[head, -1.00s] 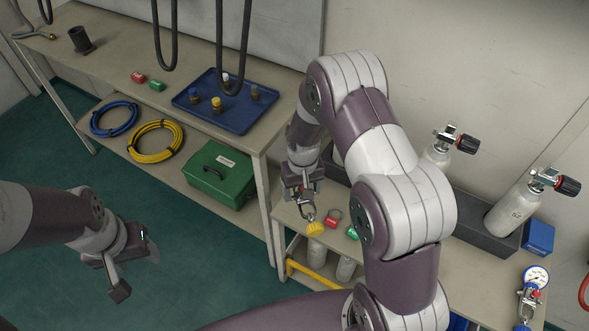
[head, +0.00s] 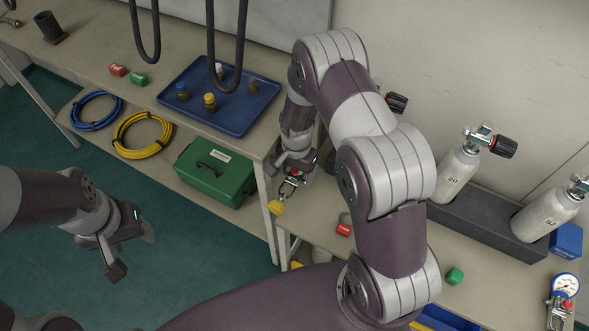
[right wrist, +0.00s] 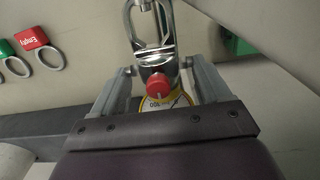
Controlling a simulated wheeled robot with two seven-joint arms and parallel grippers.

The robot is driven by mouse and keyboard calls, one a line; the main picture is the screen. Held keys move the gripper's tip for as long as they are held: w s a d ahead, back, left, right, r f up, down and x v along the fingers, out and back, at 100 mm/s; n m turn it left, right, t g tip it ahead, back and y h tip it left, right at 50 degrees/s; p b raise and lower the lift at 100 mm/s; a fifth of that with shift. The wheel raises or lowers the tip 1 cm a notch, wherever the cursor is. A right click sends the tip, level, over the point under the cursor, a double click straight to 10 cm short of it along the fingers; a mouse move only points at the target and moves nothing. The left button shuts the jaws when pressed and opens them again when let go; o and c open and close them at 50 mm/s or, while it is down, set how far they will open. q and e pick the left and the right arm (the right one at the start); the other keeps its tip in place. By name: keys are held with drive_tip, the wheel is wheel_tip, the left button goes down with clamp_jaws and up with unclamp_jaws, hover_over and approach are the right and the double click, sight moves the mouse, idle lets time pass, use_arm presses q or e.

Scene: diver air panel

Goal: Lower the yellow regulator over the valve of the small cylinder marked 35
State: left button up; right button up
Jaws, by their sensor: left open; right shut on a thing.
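In the right wrist view, the fingers (right wrist: 160,88) flank the regulator's metal body, red knob (right wrist: 158,84) and yoke (right wrist: 150,28); a yellow-rimmed gauge is partly hidden. It is held off the bench, near its left end. No mark 35 is legible. My left gripper (head: 130,248) is open and empty.
The low bench (head: 480,300) carries a dark cylinder rack (head: 470,222), a red tag (head: 343,229), a green tag (head: 455,276) and a blue regulator with gauge (head: 565,288). A blue tray (head: 238,118) lies on the higher bench. Dark hoses (head: 210,40) hang above.

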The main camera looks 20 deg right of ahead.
drive_tip(key=shift+s+d, duration=1.9)
drive_tip(key=shift+s, duration=0.3)
drive_tip(key=shift+s+d+p, duration=0.15)
drive_tip(key=shift+p, duration=0.3)
drive_tip(key=shift+f, duration=0.1)
drive_tip(key=shift+f+b, duration=0.45)
drive_tip(key=shift+f, duration=0.15)
drive_tip(key=shift+f, duration=0.2)
drive_tip(key=shift+f+b, duration=0.3)
drive_tip(key=shift+f, duration=0.25)
